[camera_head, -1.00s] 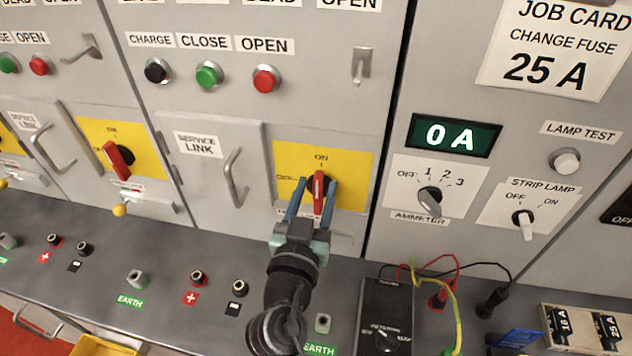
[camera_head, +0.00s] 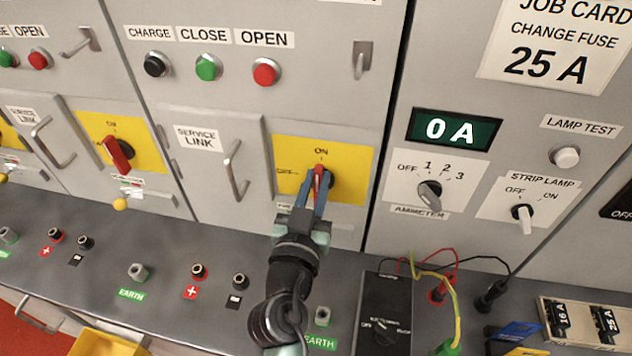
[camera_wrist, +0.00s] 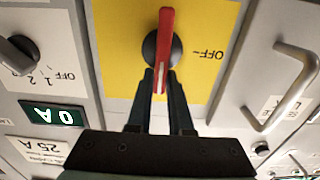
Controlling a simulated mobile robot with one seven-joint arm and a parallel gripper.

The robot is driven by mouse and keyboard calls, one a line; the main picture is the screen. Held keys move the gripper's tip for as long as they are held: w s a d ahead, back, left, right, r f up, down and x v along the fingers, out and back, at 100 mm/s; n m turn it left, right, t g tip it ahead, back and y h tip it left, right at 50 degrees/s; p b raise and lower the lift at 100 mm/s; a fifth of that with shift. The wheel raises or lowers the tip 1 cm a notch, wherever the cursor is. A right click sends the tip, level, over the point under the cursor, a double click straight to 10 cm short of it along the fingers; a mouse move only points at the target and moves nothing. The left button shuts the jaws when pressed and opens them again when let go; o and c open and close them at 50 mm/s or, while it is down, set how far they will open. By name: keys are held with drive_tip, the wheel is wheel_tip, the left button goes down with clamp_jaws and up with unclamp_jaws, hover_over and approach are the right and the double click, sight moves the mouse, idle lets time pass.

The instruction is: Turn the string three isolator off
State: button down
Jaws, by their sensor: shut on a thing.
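The isolator is a red handle (camera_head: 319,182) on a yellow plate (camera_head: 352,160) marked ON at the top and OFF at the left, on the rightmost cubicle that carries such a handle. The handle stands upright, pointing at ON. My gripper (camera_head: 313,198) is shut on the lower part of the red handle. In the wrist view the red handle (camera_wrist: 165,50) runs down between my two dark fingers (camera_wrist: 161,88). The string number is not readable here.
A service link door with a metal handle (camera_head: 235,171) is just left. An ammeter knob (camera_head: 430,193) and a 0 A display (camera_head: 453,133) are right. Another red isolator handle (camera_head: 117,154) is further left. A black meter (camera_head: 384,310) with leads lies on the bench.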

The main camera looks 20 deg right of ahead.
drive_tip(key=shift+w+a+f+n+b, duration=0.25)
drive_tip(key=shift+a+f+n, duration=0.2)
drive_tip(key=shift+n, duration=2.55)
drive_tip(key=shift+w+a+f+n+b, duration=0.2)
drive_tip(key=shift+w+a+f+n, duration=0.25)
drive_tip(key=shift+n, duration=2.55)
drive_tip(key=shift+w+a+f+n+b, duration=0.1)
drive_tip(key=shift+a+f+n+b, duration=0.35)
drive_tip(key=shift+n, duration=2.55)
drive_tip(key=shift+d+f, duration=0.1)
drive_tip(key=shift+d, duration=0.05)
drive_tip(key=c, duration=0.8)
unclamp_jaws()
